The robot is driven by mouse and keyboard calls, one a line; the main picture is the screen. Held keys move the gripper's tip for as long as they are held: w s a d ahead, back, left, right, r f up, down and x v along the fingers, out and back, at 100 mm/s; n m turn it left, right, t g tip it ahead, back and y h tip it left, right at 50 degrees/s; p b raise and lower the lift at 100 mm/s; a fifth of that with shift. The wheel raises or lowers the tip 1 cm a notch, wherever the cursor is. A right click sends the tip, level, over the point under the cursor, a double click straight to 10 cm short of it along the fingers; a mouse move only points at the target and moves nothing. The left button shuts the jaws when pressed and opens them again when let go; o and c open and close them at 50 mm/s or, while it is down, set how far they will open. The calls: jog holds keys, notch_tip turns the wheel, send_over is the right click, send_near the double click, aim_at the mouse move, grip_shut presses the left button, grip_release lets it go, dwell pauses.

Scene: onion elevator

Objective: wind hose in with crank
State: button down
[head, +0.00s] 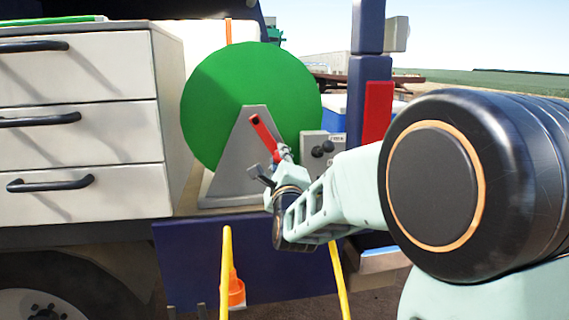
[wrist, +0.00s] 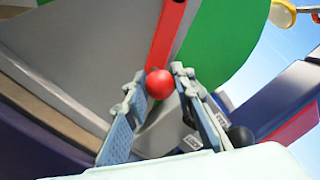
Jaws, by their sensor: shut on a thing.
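The green hose reel disc (head: 228,92) stands upright on a grey triangular stand (head: 232,165) on the truck bed. Its red crank arm (head: 264,137) runs from the hub down and to the right. In the wrist view the crank arm (wrist: 172,30) ends in a red ball knob (wrist: 160,84). My gripper (head: 273,172) is at the low end of the crank. In the wrist view its two fingers (wrist: 158,86) are closed on either side of the knob. The hose itself is not visible.
A white drawer cabinet (head: 80,120) stands left of the reel. Two yellow rails (head: 227,270) and an orange cone (head: 236,290) are below. A dark blue post (head: 367,70) stands right.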

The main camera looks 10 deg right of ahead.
jog(key=shift+a+f+m+b, duration=0.4)
jog(key=shift+a+m+b, duration=0.1)
jog(key=shift+m, duration=0.1)
jog(key=c, duration=1.7)
grip_release()
jog(key=shift+r, duration=0.1)
jog(key=shift+o, duration=0.2)
jog(key=shift+s, duration=0.1)
jog(key=s+f, duration=0.1)
jog(key=s, duration=0.6)
jog(key=shift+a, duration=0.35)
jog(key=shift+o, duration=0.2)
jog(key=shift+s, duration=0.1)
